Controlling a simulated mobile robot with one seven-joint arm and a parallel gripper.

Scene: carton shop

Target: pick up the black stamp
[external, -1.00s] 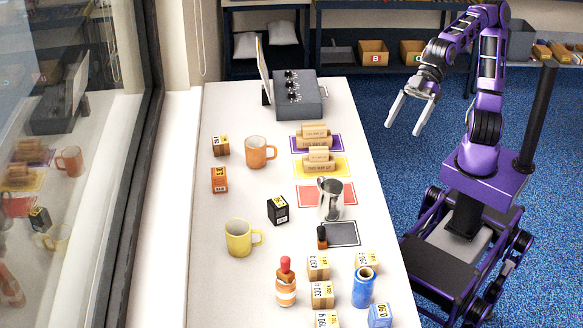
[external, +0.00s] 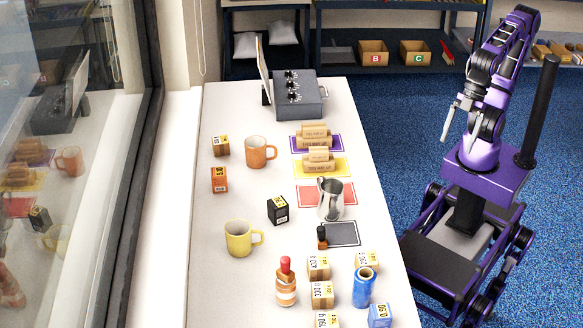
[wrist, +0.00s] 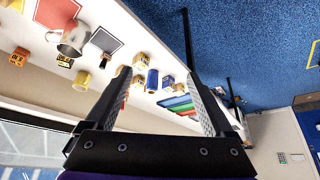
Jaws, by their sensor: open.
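My gripper (external: 457,132) is right of the table, over the blue floor, well away from both. In the wrist view my gripper (wrist: 157,78) has its fingers wide apart with nothing held.
Wooden stamps lie on the purple mat (external: 297,144) and yellow mat (external: 341,167). A steel jug (external: 330,200) stands on the red mat (external: 305,196), just behind the black mat. A yellow mug (external: 238,238), a bottle (external: 286,284), blue roll (external: 363,288) and several blocks crowd the front.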

